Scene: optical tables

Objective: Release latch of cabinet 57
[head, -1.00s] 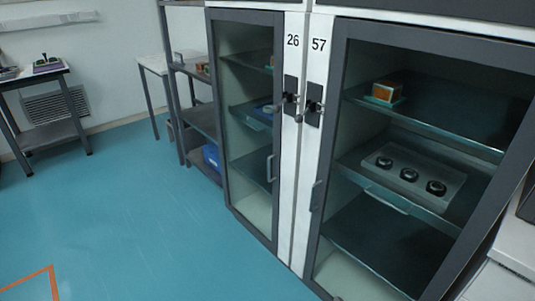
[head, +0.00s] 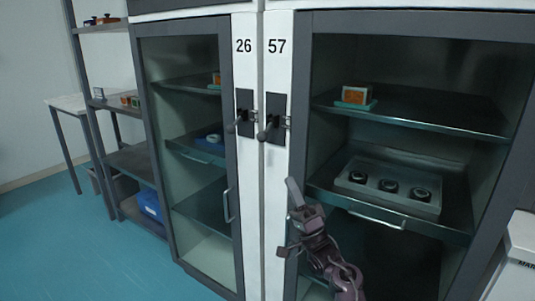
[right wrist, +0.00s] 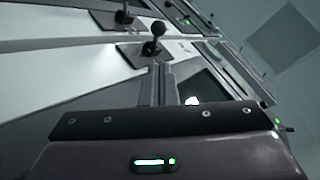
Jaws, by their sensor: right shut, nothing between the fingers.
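Cabinet 57 (head: 300,150) has a dark-framed glass door, which looks closed. Its latch (head: 272,124) is a dark plate with a ball-ended lever, beside the door's left edge under the number 57. My right gripper (head: 294,190) is below the latch, in front of the door's left frame, pointing up and apart from the latch. In the right wrist view its fingers (right wrist: 158,82) are together and empty. A latch with a round black knob (right wrist: 158,28) stands just beyond them, probably that of cabinet 57. The cabinet's door handle cannot be made out near my gripper. My left gripper is not in view.
Cabinet 26 (head: 147,65) adjoins on the left, with its own latch (head: 245,115) close beside and a door handle (head: 228,205). Behind the glass of cabinet 57 are an orange box (head: 355,95) and a tray (head: 350,180). Open floor (head: 60,245) lies to the left.

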